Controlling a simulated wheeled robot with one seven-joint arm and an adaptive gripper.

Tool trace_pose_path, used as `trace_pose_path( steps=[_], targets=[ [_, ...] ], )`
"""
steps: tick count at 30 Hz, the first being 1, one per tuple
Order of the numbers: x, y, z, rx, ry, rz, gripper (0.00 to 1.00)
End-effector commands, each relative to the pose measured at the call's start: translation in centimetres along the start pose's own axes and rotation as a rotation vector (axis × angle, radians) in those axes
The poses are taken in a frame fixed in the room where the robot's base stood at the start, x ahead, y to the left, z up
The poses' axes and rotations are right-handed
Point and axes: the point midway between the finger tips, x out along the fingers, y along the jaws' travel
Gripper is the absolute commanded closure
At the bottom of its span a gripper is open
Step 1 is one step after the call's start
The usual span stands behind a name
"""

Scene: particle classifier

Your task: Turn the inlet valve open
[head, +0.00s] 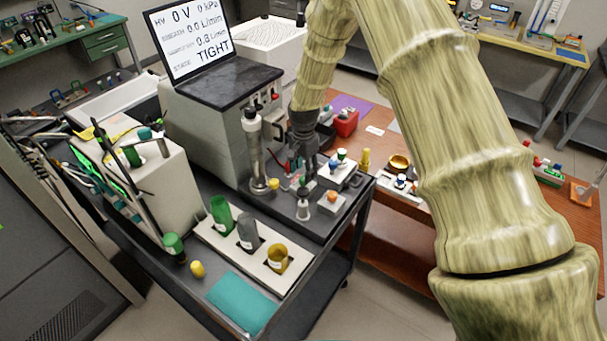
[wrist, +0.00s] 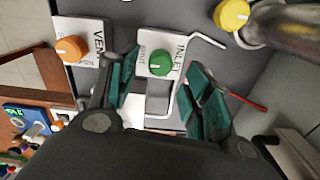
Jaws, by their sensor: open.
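The inlet valve is a round green knob (wrist: 160,63) with a white pointer mark, on a white plate (wrist: 153,27) lettered INLET in the wrist view. My gripper (wrist: 160,80) is open, with its teal fingers to the left and right of the green knob and a gap on each side. I cannot tell from this view how far above the knob the fingertips are. In the head view my gripper (head: 303,172) points down over the front of the dark cart top and covers much of the inlet valve area.
An orange vent knob (wrist: 72,48) sits left of the inlet valve. A metal column with a yellow knob (wrist: 232,14) stands to the right. A bent white tube (wrist: 208,38) runs beside the plate. A screen (head: 195,42) reads TIGHT. A white rack (head: 215,243) holds several containers.

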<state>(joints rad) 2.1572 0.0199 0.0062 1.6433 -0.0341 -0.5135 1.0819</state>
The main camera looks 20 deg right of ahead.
Motion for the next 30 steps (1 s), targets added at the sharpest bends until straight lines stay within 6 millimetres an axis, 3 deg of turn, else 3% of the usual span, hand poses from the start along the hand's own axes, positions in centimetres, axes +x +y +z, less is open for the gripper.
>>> trace_pose_path(
  steps=[9, 23, 30],
  targets=[
    [2.9, 0.0, 0.1, 0.000, -0.002, 0.002, 0.50],
    [3.6, 0.0, 0.1, 0.000, -0.001, 0.000, 0.50],
    [3.6, 0.0, 0.1, 0.000, -0.001, 0.000, 0.94]
  ],
)
